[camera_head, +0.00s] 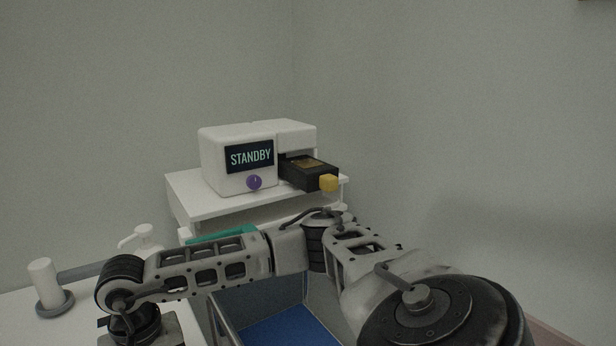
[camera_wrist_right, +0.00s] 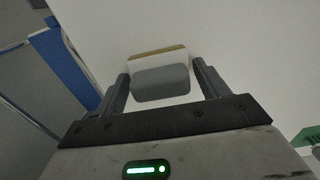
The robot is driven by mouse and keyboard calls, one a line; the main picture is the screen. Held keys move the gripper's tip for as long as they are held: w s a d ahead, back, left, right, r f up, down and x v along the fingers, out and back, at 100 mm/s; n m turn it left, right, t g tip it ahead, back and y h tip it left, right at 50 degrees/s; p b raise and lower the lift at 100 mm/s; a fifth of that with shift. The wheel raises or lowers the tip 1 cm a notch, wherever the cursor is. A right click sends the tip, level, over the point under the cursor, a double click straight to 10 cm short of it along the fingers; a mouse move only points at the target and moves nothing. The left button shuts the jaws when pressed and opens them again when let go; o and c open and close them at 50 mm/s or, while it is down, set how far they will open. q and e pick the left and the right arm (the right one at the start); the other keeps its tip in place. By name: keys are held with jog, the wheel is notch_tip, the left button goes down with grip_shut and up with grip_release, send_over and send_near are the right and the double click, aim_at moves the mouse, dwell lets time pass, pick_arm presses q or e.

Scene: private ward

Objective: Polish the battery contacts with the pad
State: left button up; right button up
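A white device (camera_head: 225,180) reading STANDBY, with a purple knob (camera_head: 254,182), stands on a white shelf stand. A black battery tray (camera_head: 300,178) juts out of its right side, with a yellow knob (camera_head: 329,183) at its front end and gold-coloured contacts (camera_head: 312,163) on top. In the right wrist view, a grey pad (camera_wrist_right: 161,83) with a tan edge lies over a white surface. My right gripper (camera_wrist_right: 163,84) is open, a finger on each side of the pad with small gaps. I cannot tell how high it is above the surface. My left gripper is out of view.
A white surface (camera_head: 25,325) at lower left holds a white cylinder with a grey ring (camera_head: 44,286) and a white pump bottle (camera_head: 141,239). A teal item (camera_head: 222,235) lies behind my right arm. A blue-bottomed bin (camera_head: 285,328) is below the arm.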

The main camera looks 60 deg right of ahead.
jog(key=c, duration=1.2)
jog(key=shift+r+p, duration=0.9)
jog(key=shift+r, duration=0.85)
jog(key=shift+r+p, duration=0.6)
jog(key=shift+r, duration=0.65)
